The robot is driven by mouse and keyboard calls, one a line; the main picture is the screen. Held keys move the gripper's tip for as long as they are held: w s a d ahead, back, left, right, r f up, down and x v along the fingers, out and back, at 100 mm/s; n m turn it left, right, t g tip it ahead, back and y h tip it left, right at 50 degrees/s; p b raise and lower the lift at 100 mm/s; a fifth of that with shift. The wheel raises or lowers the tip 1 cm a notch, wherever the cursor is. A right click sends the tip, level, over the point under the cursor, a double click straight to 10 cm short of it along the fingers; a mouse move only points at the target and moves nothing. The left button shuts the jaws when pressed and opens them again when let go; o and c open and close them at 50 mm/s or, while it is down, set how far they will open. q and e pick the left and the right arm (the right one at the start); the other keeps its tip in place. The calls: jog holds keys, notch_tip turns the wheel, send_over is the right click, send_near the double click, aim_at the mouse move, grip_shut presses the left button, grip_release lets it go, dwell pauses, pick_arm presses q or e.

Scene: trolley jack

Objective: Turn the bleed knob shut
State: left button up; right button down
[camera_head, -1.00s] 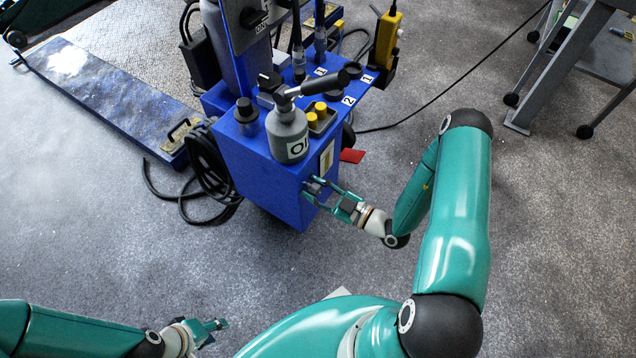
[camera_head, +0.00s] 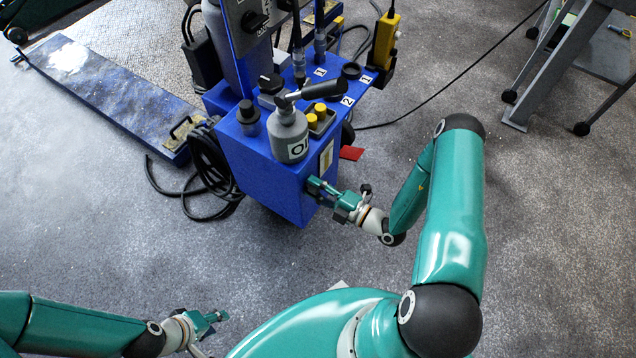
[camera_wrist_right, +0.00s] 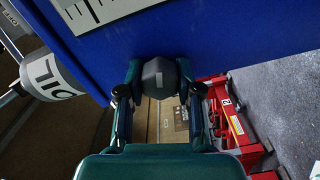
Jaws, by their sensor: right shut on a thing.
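The bleed knob (camera_wrist_right: 160,77) is dark and faceted, on the side of the blue cabinet (camera_head: 262,180). In the right wrist view it sits between the two fingertips of my right gripper (camera_wrist_right: 155,84), which is shut on it. In the head view the right gripper (camera_head: 318,190) reaches the cabinet's right face and hides the knob. My left gripper (camera_head: 219,317) is low at the left, away from the cabinet. Its finger spacing is not clear.
An oil bottle (camera_head: 288,135) and yellow-capped items (camera_head: 320,108) stand on the cabinet top. A yellow pendant (camera_head: 386,38) hangs at its right. Black cables (camera_head: 205,170) lie at its left. A grey stand (camera_head: 560,60) is at the right. Open floor lies in front.

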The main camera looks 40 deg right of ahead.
jog(key=n+p, duration=0.1)
jog(key=n, duration=0.4)
jog(key=shift+w+d+n, duration=0.1)
jog(key=shift+d+n, duration=0.05)
jog(key=shift+n, duration=0.25)
jog(key=n+p, duration=0.1)
jog(key=n, duration=0.4)
jog(key=shift+f, duration=0.2)
jog(key=n+p, duration=0.1)
jog(key=n, duration=0.4)
jog(key=shift+f+n, duration=0.1)
jog(key=shift+n, duration=0.3)
jog(key=n, duration=0.4)
jog(key=shift+f+n+p, duration=0.1)
jog(key=shift+n+p, duration=0.2)
jog(key=shift+p, duration=0.1)
jog(key=shift+d, duration=0.1)
jog(key=c, duration=0.8)
grip_release()
jog(key=shift+o, duration=0.3)
